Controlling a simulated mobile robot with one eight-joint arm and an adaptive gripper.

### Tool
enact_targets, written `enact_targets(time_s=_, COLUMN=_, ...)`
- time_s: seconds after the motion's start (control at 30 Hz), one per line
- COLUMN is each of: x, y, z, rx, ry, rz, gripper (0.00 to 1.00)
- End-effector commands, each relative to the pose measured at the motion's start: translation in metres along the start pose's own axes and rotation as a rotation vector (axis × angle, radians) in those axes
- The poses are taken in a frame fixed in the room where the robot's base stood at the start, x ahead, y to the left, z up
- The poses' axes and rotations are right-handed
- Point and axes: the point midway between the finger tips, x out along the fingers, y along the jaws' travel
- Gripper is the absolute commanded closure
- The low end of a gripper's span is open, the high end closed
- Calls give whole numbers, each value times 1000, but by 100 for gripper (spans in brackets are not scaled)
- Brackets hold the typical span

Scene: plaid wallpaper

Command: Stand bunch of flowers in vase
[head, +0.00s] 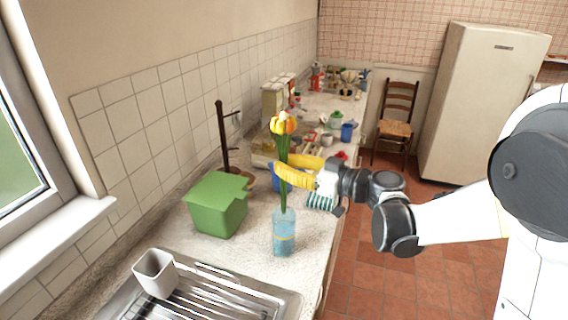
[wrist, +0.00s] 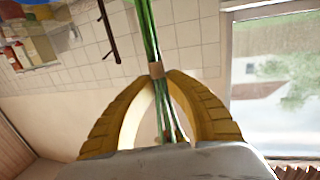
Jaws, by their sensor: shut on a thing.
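The bunch of flowers (head: 283,124) has orange and yellow tulip heads and long green stems, and is roughly upright. My gripper (head: 283,174), with yellow fingers, is shut on the stems from the right. In the wrist view the stems (wrist: 147,30) pass between the fingertips (wrist: 163,88), with a tan band around them.
A green lidded box (head: 217,205) stands just left of the vase. A grey-white cup (head: 155,272) stands on the metal draining rack (head: 215,300) in front. A dark mug tree (head: 224,140) and several kitchen items stand farther back. The counter's right edge is close to the vase.

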Motion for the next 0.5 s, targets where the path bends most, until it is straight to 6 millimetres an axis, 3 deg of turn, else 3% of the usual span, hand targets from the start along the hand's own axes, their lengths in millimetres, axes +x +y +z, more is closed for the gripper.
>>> enact_targets(time_s=0.5, x=4, y=0, z=49, rx=0, ry=0, rz=0, gripper=100)
